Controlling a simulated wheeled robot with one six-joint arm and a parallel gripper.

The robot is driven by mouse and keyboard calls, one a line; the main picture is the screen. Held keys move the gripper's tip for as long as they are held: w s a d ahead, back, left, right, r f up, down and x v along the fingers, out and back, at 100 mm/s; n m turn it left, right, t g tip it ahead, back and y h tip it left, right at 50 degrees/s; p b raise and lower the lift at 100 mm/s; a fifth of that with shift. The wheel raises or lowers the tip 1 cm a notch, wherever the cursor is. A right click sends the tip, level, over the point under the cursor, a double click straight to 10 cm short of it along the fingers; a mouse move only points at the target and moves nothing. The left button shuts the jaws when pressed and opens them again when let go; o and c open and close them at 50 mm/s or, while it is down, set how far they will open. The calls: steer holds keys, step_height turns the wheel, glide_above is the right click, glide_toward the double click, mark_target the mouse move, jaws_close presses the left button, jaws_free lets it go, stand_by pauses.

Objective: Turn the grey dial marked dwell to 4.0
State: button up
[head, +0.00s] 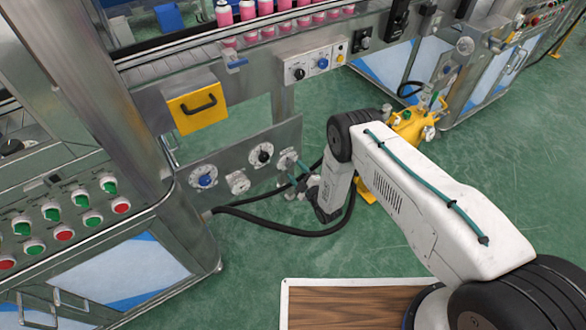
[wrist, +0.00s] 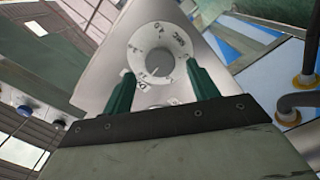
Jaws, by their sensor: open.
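The grey dial (wrist: 158,60), pale and round with a knob in its middle, is ahead of my gripper (wrist: 160,68) in the wrist view. Lettering around it includes what looks like SEC and the start of DWELL; its setting is too small to read. My two green fingers are open, their tips either side of the dial's lower part in the picture. I cannot tell whether they touch it. In the head view the dial (head: 287,160) is at the right end of the metal panel, with my gripper (head: 298,170) close in front, partly covering it.
The same panel carries a blue dial (head: 205,180), a pale dial (head: 238,182) and a black dial (head: 261,155). A black hose (head: 270,226) runs below the panel. A yellow device (head: 410,122) stands behind my arm.

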mark_target(289, 163)
steer(key=shift+x, duration=1.35)
steer(key=c, duration=1)
steer(key=shift+m, duration=0.3)
